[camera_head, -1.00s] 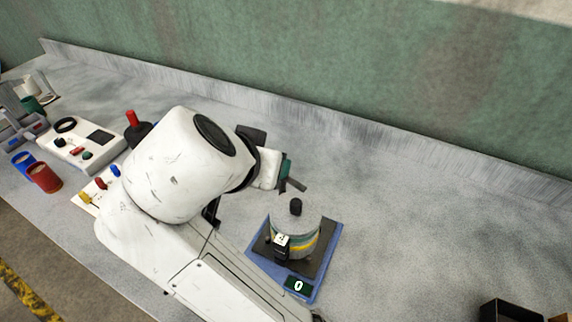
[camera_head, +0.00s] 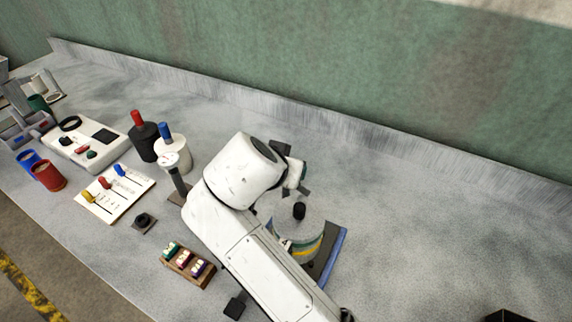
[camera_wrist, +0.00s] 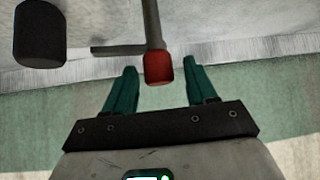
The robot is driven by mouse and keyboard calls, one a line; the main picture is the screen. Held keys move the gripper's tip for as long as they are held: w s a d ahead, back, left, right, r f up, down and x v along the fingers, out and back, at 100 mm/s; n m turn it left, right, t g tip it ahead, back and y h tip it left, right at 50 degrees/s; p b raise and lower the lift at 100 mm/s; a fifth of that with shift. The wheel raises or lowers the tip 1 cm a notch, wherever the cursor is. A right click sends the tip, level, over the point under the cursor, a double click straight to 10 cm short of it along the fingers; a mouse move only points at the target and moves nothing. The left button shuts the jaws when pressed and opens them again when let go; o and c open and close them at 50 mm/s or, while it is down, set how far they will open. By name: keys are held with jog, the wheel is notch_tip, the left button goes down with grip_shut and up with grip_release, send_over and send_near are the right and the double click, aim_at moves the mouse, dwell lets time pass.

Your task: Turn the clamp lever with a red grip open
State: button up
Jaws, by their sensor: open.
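In the wrist view, a red grip (camera_wrist: 158,68) sits at the end of a dark lever rod (camera_wrist: 152,25). My gripper (camera_wrist: 160,82) is open, with one teal finger on each side of the red grip near the fingertips. I cannot tell whether either finger touches it. In the head view, my gripper (camera_head: 303,185) is just above and behind a grey, yellow-banded drum (camera_head: 310,232) with a black knob (camera_head: 299,211). The red-gripped lever cannot be made out there. The drum's left side is partly hidden by my arm.
A black cylinder (camera_wrist: 40,35) shows at upper left in the wrist view. On the bench, a red-topped black pot (camera_head: 145,142), a blue-topped white pot (camera_head: 173,155) and a small block rack (camera_head: 188,264) stand left of my arm. The bench at right is mostly clear.

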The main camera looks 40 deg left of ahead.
jog(key=c, duration=1)
